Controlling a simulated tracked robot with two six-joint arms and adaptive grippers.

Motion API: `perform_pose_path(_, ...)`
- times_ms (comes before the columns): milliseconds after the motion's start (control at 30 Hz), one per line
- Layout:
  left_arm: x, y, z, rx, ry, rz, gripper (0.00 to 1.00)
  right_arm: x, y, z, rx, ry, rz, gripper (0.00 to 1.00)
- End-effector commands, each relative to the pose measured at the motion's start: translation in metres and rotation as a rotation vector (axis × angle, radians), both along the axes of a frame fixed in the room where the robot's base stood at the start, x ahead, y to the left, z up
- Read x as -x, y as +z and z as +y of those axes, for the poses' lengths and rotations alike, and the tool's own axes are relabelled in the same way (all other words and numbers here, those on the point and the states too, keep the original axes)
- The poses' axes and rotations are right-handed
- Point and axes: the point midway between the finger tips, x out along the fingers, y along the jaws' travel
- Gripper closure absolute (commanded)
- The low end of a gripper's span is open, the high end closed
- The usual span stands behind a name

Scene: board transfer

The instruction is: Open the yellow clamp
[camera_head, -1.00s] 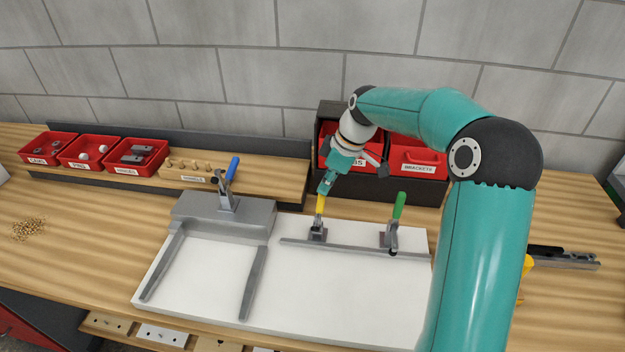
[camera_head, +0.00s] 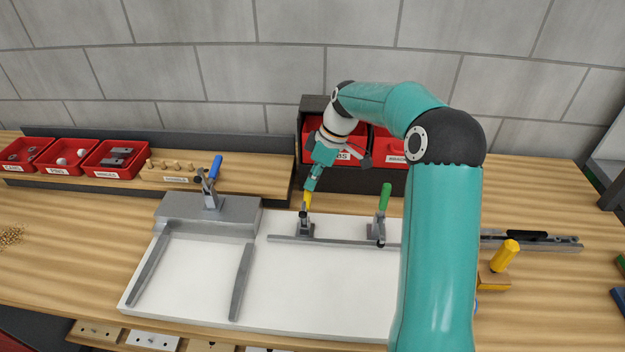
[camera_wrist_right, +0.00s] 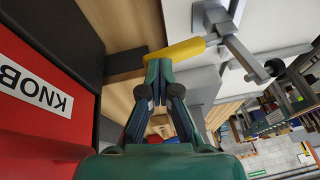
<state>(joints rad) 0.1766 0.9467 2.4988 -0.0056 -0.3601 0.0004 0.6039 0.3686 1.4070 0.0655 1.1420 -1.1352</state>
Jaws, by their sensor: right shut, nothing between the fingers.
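The yellow clamp stands at the back edge of the white board (camera_head: 300,290), and its yellow handle (camera_head: 308,199) points up. In the right wrist view the handle (camera_wrist_right: 176,50) lies across just beyond my fingertips, with its metal arm and base beyond it. My right gripper (camera_head: 311,186) is shut and empty, its tips right at the handle's end; the wrist view also shows the closed fingers (camera_wrist_right: 158,72). I cannot tell whether they touch the handle. My left gripper is not in view.
A green-handled clamp (camera_head: 384,198) stands to the right on the same board, a blue-handled clamp (camera_head: 215,168) to the left on a grey block. Red bins (camera_head: 397,155) stand close behind my right gripper. A yellow-knobbed tool (camera_head: 504,256) sits right of my arm.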

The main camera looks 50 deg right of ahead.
Motion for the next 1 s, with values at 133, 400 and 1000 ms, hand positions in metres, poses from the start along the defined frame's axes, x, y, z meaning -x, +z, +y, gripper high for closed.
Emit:
perform_pose_path(133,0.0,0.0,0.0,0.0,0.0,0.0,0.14,0.001,-0.004,0.001,-0.003,0.001,0.006,1.0)
perform_pose_path(400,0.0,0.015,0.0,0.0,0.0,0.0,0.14,0.001,0.021,0.004,-0.001,0.003,0.002,1.0)
perform_pose_path(1000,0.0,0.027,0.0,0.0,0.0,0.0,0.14,-0.002,0.106,-0.042,0.002,0.004,-0.002,1.0)
